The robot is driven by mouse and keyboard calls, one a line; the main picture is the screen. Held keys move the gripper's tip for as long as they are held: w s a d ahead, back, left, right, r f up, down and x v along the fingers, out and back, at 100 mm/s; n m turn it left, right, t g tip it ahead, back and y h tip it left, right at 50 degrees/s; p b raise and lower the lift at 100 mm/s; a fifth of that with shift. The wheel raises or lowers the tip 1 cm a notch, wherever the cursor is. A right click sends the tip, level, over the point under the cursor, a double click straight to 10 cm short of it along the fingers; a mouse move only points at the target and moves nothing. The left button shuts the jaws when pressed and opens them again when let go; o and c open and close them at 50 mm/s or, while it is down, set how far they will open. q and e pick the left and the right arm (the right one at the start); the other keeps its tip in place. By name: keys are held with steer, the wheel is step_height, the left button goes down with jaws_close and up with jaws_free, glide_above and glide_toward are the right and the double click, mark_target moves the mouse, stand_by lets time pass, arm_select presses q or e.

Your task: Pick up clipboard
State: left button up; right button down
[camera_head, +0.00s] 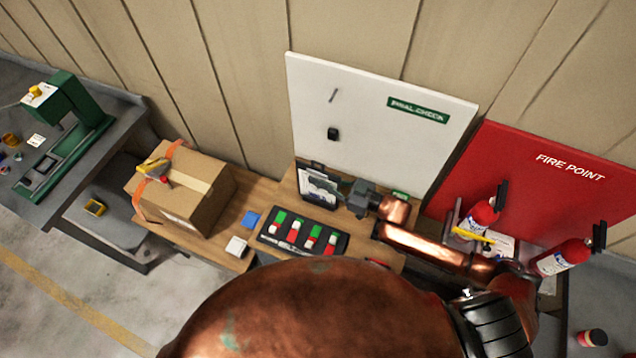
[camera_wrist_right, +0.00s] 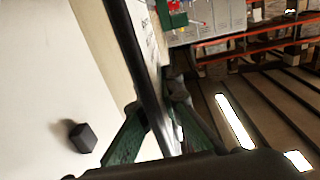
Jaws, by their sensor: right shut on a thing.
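The clipboard (camera_head: 318,190) is dark-edged with a white printed sheet and stands near upright at the back of the wooden bench, in front of the white board. My right gripper (camera_head: 340,188) comes from the right and is shut on its right side. In the right wrist view, the clipboard (camera_wrist_right: 147,75) shows nearly edge-on as a dark strip between the two green fingers of the right gripper (camera_wrist_right: 163,112). I cannot tell whether its lower edge touches the bench. My left gripper is not in view.
A switch panel (camera_head: 303,236) sits just in front of the clipboard. A cardboard box (camera_head: 190,200) stands on the left of the bench (camera_head: 262,192). The white board (camera_head: 375,115) rises behind. Fire extinguishers (camera_head: 482,216) stand at the right, near my right arm.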

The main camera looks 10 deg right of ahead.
mark_target(318, 163)
step_height(318, 163, up, 10)
steer(key=shift+r+b, duration=0.1)
steer(key=shift+b, duration=0.25)
stand_by(0.5)
step_height(318, 163, up, 8)
steer(key=w+m+t+h+p, duration=0.3)
steer(key=p, duration=1.1)
steer(key=shift+w+d+f+b, duration=0.2)
steer(key=shift+w+d+b, duration=0.75)
steer(key=shift+w, duration=0.15)
steer(key=shift+w+d+f+b, duration=0.25)
steer(key=shift+w+d+b, duration=0.7)
steer(key=shift+w, duration=0.1)
steer(key=shift+w+d+f+b, duration=0.2)
steer(key=shift+w+d+b, duration=0.7)
steer(key=shift+w, duration=0.2)
steer(key=shift+w+d+f, duration=0.25)
steer(key=shift+w+f, duration=0.1)
steer(key=shift+w, duration=0.15)
steer(key=shift+d+f, duration=0.1)
